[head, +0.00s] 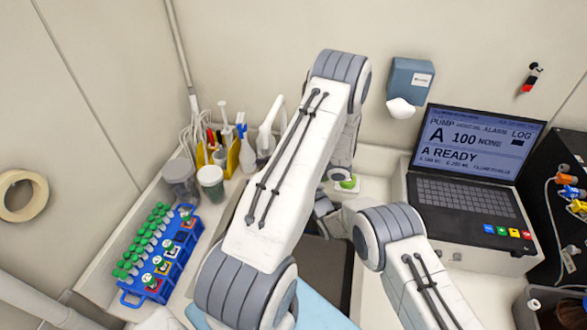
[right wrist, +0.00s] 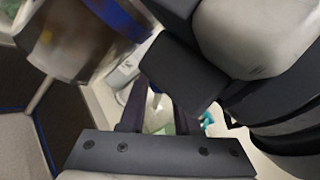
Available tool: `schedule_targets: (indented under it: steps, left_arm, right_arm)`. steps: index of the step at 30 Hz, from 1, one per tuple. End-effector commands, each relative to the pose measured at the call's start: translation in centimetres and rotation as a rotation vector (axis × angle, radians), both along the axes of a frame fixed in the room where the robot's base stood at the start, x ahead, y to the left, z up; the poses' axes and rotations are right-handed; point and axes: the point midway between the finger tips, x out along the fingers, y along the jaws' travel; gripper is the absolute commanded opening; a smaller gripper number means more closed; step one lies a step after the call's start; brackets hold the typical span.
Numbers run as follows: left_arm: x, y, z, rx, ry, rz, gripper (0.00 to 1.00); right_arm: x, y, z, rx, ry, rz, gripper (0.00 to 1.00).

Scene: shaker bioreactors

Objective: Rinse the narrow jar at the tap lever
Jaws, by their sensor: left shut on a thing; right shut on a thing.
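My left gripper (head: 342,174) is at the end of the large arm that reaches over the bench, mostly hidden behind that arm. A small green and white thing (head: 347,184) shows at its tip; I cannot tell if it is the narrow jar. My right gripper (head: 328,208) is close by, slightly below and left in the picture, and largely hidden. In the right wrist view its dark fingers (right wrist: 162,112) are closed around a pale greenish thing (right wrist: 162,126), too unclear to name. I cannot make out the tap lever in either view.
A blue rack (head: 190,255) of green-capped tubes stands at left. Behind it are two tubs (head: 210,182) and a yellow holder (head: 232,160). A laptop-like pump controller (head: 478,160) stands at right, below a wall dispenser (head: 410,80). My arms crowd the middle.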

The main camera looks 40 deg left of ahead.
Motion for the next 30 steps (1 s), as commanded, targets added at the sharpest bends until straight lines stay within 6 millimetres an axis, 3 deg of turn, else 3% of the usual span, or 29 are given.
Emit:
schedule_targets:
  steps: [8, 18, 27, 28, 29, 30]
  left_arm:
    - [0.0, 0.0, 0.0, 0.001, 0.000, 0.000, 0.23]
    - [0.0, 0.0, 0.0, 0.001, 0.000, 0.000, 0.23]
    - [0.0, 0.0, 0.0, 0.001, 0.000, 0.000, 0.23]
    - [0.0, 0.0, 0.0, 0.001, 0.000, 0.000, 0.23]
    - [0.0, 0.0, 0.0, 0.001, 0.000, 0.000, 0.23]
    - [0.0, 0.0, 0.0, 0.001, 0.000, 0.000, 0.23]
  right_arm:
    - [0.0, 0.0, -0.1, 0.003, -0.003, 0.000, 0.00]
    - [-1.0, -0.6, -2.3, 0.069, -0.124, 0.000, 0.00]
    - [-1.1, -0.6, -2.3, 0.073, -0.132, 0.000, 0.00]
    - [-1.1, -0.6, -2.3, 0.072, -0.132, 0.000, 0.39]
    - [-1.1, -0.6, -2.3, 0.073, -0.131, 0.000, 0.46]
    - [-1.1, -0.6, -2.3, 0.073, -0.131, 0.000, 0.46]
